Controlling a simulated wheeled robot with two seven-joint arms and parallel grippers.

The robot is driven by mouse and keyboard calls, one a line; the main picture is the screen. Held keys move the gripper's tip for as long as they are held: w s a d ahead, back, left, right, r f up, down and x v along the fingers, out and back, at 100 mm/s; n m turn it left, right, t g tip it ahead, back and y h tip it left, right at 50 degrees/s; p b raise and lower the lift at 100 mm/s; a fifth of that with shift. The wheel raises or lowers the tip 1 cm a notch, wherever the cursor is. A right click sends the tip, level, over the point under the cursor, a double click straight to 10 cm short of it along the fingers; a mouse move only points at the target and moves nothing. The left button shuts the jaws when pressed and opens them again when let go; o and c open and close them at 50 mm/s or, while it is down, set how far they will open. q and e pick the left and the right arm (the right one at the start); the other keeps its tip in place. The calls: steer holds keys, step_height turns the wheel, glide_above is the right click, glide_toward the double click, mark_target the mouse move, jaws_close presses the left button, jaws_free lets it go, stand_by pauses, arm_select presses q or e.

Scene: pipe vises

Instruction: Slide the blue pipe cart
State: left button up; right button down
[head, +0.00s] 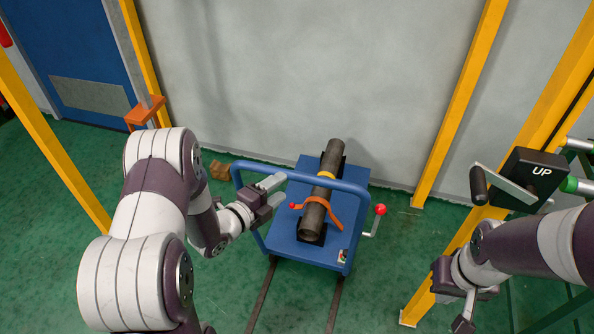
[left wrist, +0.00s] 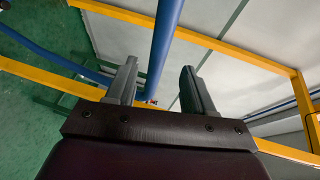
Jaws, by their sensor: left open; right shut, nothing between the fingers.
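The blue pipe cart (head: 297,249) stands on floor rails in the middle of the head view. A dark pipe lies on its top, held by an orange strap. Its blue handle bar (head: 347,185) runs along the near side. My left gripper (head: 276,190) is open at the left part of the handle, with its fingers pointing right. In the left wrist view, the blue bar (left wrist: 165,40) shows between the open fingers (left wrist: 158,75); I cannot tell how deep it sits. My right gripper (head: 463,318) is shut and empty at the lower right, away from the cart.
Rails (head: 262,295) run toward me under the cart. A red-knobbed crank (head: 380,210) sticks out at the cart's right. Yellow posts (head: 462,100) stand at both sides. A black box marked UP (head: 530,175) is at the right, near my right arm. A grey wall closes the back.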

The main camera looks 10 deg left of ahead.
mark_target(301, 173)
arm_select(q)
steer(key=x, duration=1)
steer(key=shift+p, duration=0.3)
steer(key=shift+s+f, duration=0.1)
steer(key=shift+f, duration=0.05)
jaws_close()
